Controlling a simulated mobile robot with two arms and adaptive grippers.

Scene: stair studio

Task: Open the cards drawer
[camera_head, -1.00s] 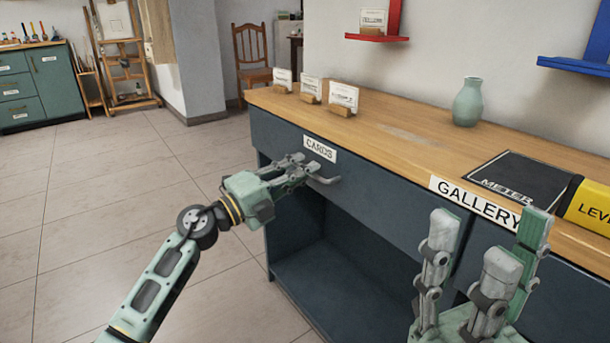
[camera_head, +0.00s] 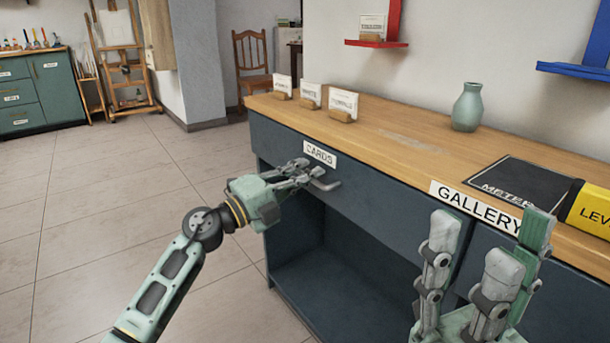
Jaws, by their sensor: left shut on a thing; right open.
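The cards drawer (camera_head: 385,205) is the dark blue front under the wooden counter, with a white "CARDS" label (camera_head: 320,154) near its left end. No clear gap shows above the drawer front. A grey bar handle (camera_head: 327,184) sits just below the label. My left gripper (camera_head: 310,177) is shut on the handle, with its fingers partly hiding it. My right gripper (camera_head: 483,262) is open and empty in the lower right, in front of the counter near the "GALLERY" label (camera_head: 474,206).
The counter top (camera_head: 405,135) carries several card holders (camera_head: 342,107), a green vase (camera_head: 467,107), a black meter case (camera_head: 515,188) and a yellow level (camera_head: 590,205). An open shelf space (camera_head: 320,265) lies below the drawer. The tiled floor (camera_head: 90,210) at left is clear.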

